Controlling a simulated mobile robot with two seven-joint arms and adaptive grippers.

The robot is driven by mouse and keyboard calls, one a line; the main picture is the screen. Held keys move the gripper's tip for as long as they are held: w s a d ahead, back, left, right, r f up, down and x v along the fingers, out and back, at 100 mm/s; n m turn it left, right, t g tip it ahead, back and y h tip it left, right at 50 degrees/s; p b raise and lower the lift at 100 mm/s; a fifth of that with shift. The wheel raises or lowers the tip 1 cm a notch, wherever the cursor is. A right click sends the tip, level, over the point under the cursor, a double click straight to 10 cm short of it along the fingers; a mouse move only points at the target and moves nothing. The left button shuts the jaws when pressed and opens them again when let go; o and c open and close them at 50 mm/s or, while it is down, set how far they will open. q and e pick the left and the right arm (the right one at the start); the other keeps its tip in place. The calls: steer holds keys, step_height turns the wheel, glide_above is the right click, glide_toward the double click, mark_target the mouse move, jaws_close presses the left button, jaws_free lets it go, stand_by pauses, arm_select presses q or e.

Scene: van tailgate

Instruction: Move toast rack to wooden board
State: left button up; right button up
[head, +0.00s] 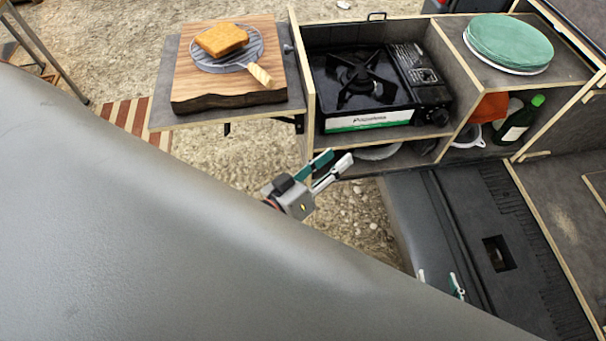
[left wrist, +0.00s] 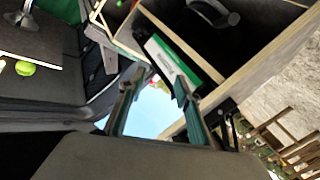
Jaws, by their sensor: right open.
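The toast rack (head: 212,62) is a round wire grill with a wooden handle (head: 260,75), and a slice of toast (head: 221,39) lies on it. It rests on the wooden board (head: 190,88), a thick block on the grey side shelf at upper left. My left gripper (head: 335,159) is open and empty, below and to the right of the board and apart from it. Its two separated fingers also show in the left wrist view (left wrist: 158,84). My right gripper (head: 440,281) shows only its fingertips, open, low in the head view; the rest is hidden.
A black camping stove (head: 360,85) stands in the middle compartment. Green plates (head: 508,43) are stacked to its right, above a green bottle (head: 520,120). A wooden-edged panel (head: 298,75) separates shelf and stove. Gravel lies below the shelf.

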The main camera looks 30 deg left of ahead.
arm_select(q)
steer(key=s+a+f+m+g, duration=0.2)
steer(key=s+f, duration=0.1)
steer(key=f, duration=0.3)
steer(key=s+a+f+m+g+y, duration=0.1)
steer(key=s+a+f+m+g, duration=0.1)
steer(key=f, duration=0.5)
steer(key=shift+s+a+f+m, duration=0.15)
steer(key=shift+s+m, duration=0.25)
steer(key=shift+m, duration=0.4)
steer(key=shift+m+g+y, duration=0.6)
steer(key=shift+m+g, duration=0.1)
steer(key=shift+g, duration=0.2)
steer(key=f, duration=0.1)
steer(key=s+a+f, duration=0.2)
steer(key=f, duration=0.1)
steer(key=shift+s+a, duration=0.15)
steer(key=shift+s, duration=0.1)
